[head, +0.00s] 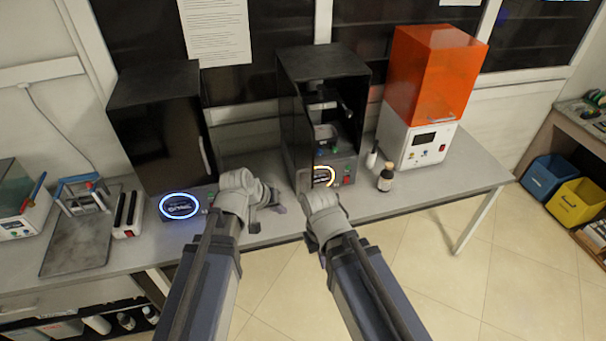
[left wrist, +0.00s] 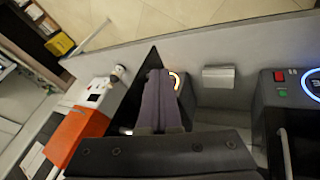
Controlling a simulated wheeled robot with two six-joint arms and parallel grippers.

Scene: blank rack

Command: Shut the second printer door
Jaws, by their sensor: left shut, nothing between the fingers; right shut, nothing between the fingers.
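The second printer (head: 323,62) is the middle black one on the bench, with an orange-lit ring on its front. Its dark door (head: 290,125) stands open, swung out toward me on the left side, and the inside shows. In the left wrist view the door (left wrist: 128,100) is a dark panel beside my fingers. My left gripper (head: 276,203) is shut and empty, just left of the door's lower front; its fingers (left wrist: 160,100) show in the wrist view. Whether they touch the door I cannot tell. My right gripper (head: 308,190) is shut and empty, low before the printer, its tips partly hidden.
A black printer (head: 155,90) with a blue ring and a dark front stands left. The bench top (head: 440,190) is clear at right. Blue and yellow bins (head: 577,203) stand far right.

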